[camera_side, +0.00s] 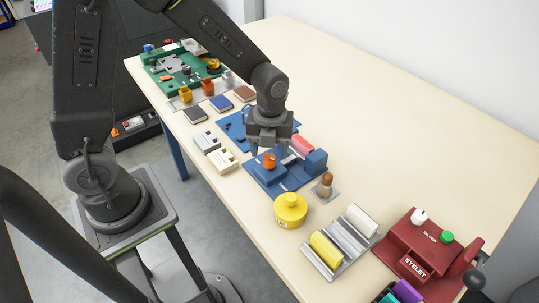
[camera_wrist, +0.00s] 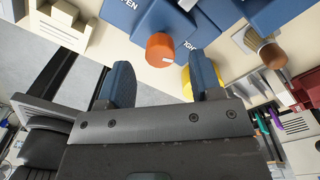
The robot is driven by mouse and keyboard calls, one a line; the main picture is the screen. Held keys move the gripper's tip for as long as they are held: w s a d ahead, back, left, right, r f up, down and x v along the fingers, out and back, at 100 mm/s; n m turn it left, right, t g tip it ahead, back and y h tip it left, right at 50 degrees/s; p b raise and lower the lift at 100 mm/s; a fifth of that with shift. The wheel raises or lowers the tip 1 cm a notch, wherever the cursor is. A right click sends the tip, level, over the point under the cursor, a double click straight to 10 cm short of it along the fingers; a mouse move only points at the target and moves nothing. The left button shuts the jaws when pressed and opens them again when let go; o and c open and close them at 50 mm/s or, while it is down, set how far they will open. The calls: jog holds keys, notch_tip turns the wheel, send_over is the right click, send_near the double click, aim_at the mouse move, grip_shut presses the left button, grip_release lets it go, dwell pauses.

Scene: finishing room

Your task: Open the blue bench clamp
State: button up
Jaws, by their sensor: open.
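The blue bench clamp (camera_side: 267,177) sits on the table, with an orange knob (camera_side: 269,160) on its near block and a blue jaw block (camera_side: 317,160) at its right. A pinkish-red cylinder (camera_side: 302,145) lies between the blocks, partly hidden. My gripper (camera_side: 268,150) is open and empty just above the clamp, pointing down. In the wrist view, the orange knob (camera_wrist: 160,50) shows between and beyond my two dark-blue fingertips (camera_wrist: 162,65), apparently untouched. Parts of lettering, "PEN" and "IGHT", show on the blue clamp (camera_wrist: 130,12) around the knob.
A yellow round container (camera_side: 290,213) and a wooden-handled brush (camera_side: 325,184) stand close to the clamp. A grey rack (camera_side: 340,243) and a red eyelet press (camera_side: 425,250) are nearer. Grey and cream blocks (camera_side: 222,160) lie left. The table's right back area is clear.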

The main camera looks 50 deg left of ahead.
jog(key=shift+f, duration=1.4)
jog(key=c, duration=0.9)
